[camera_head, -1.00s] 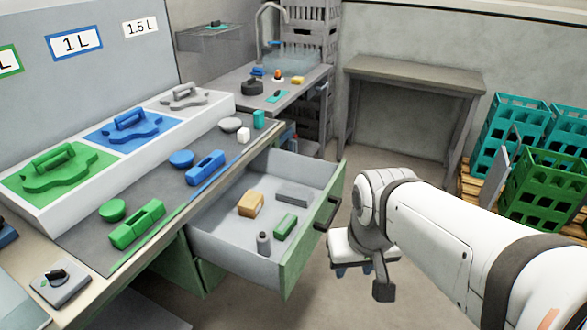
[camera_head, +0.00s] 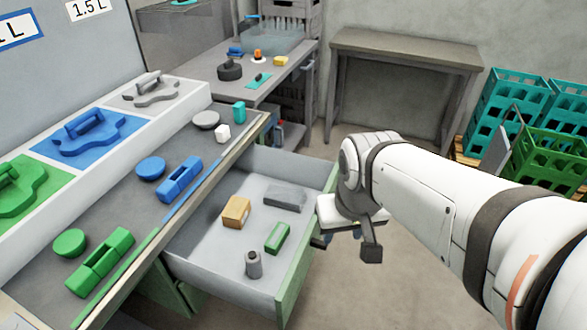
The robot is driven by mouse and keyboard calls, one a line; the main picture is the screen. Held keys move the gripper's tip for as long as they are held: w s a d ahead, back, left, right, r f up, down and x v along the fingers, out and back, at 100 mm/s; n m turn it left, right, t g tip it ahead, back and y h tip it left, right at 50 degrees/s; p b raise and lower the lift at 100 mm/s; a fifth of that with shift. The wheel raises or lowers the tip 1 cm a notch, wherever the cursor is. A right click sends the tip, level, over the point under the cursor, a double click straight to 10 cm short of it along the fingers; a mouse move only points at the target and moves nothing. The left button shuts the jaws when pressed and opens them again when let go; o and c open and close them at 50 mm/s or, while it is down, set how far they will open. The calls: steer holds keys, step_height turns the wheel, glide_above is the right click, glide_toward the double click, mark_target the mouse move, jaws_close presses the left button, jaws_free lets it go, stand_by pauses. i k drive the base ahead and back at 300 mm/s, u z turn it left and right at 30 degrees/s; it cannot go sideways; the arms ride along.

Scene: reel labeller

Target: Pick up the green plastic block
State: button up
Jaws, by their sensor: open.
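A small green block (camera_head: 277,237) lies in the open drawer (camera_head: 215,262), near its right side. A larger green piece (camera_head: 100,262) with raised ends lies on the bench to the left, so two green block-like things are in view. My gripper (camera_head: 346,243) is to the right of the drawer, outside its front panel, apart from both green pieces. Its jaws point down, and it is open with nothing visible between them.
The drawer also holds a tan box (camera_head: 236,212), a grey slab (camera_head: 285,198) and a grey bottle-like cylinder (camera_head: 254,264). The drawer front (camera_head: 300,262) stands between my gripper and the green block. Green and teal crates (camera_head: 548,160) stand at the right.

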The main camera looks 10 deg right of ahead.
mark_target(274, 243)
steer(key=u, duration=2.1)
steer(key=k, duration=0.75)
steer(key=z, duration=1.3)
steer(key=i, duration=1)
